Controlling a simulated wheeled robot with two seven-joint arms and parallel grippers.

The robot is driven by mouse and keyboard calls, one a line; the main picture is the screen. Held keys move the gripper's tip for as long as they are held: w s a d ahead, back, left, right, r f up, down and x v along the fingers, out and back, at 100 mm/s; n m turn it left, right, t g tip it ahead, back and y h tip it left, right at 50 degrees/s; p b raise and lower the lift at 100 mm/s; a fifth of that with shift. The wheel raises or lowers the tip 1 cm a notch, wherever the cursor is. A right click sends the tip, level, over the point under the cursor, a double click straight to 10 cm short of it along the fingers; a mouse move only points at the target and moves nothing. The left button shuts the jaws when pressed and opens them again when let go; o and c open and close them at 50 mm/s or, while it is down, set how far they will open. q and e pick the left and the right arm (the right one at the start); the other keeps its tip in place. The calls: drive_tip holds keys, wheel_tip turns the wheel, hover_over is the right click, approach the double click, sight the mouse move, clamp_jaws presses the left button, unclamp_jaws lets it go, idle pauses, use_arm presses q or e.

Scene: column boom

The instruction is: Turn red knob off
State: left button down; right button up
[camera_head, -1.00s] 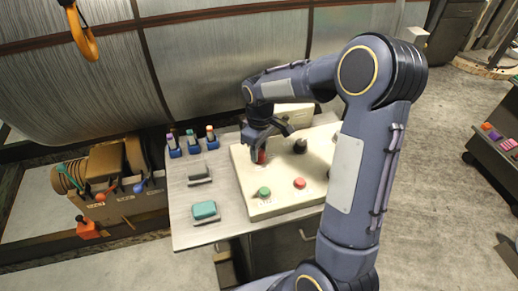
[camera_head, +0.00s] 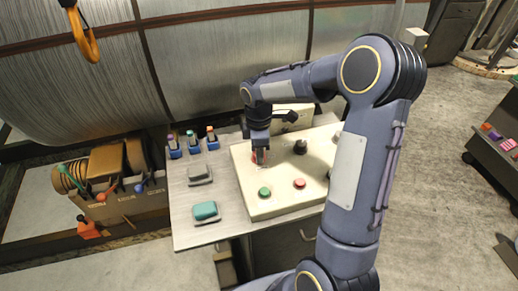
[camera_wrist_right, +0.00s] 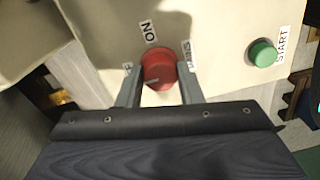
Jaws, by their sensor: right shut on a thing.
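The red knob (camera_wrist_right: 159,69) sits on the cream control panel (camera_head: 270,209) with labels around it, one reading "NO" upside down or turned and one partly hidden. My right gripper (camera_wrist_right: 160,88) is shut on the red knob, one finger on each side of it. In the head view my right gripper (camera_head: 260,157) points down onto the panel's left part and mostly hides the knob, of which a little red shows. My left gripper is not in view.
The panel also carries a green button (camera_head: 264,192), labelled START in the wrist view, a red button (camera_head: 299,183) and a black knob (camera_head: 300,147). A teal-topped block (camera_head: 205,210) and several small coloured-top items stand on the metal table (camera_head: 190,235) to the left.

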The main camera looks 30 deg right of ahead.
idle(0.5)
drive_tip(key=o, duration=1)
wheel_tip(320, 180, up, 7)
drive_tip(key=shift+w+r, duration=0.15)
drive_tip(key=shift+r, duration=0.25)
drive_tip(key=shift+r, duration=0.15)
drive_tip(key=s+a+r+m+t+y, duration=0.1)
drive_tip(key=s+a+m+t, duration=0.1)
drive_tip(key=s+m, duration=0.3)
drive_tip(key=s+a+m+t+y, duration=0.1)
drive_tip(key=s+a+m+t, duration=0.1)
drive_tip(key=s, duration=0.8)
drive_tip(key=s+a+r+m+t+y, duration=0.1)
drive_tip(key=s+a+m+t, duration=0.1)
drive_tip(key=s+m, duration=0.5)
drive_tip(key=shift+s+a+r+m+y, duration=0.15)
drive_tip(key=shift+a+r, duration=0.05)
drive_tip(key=shift+a, duration=0.2)
drive_tip(key=shift+s+a+r+m+y, duration=0.15)
drive_tip(key=shift+a, duration=0.2)
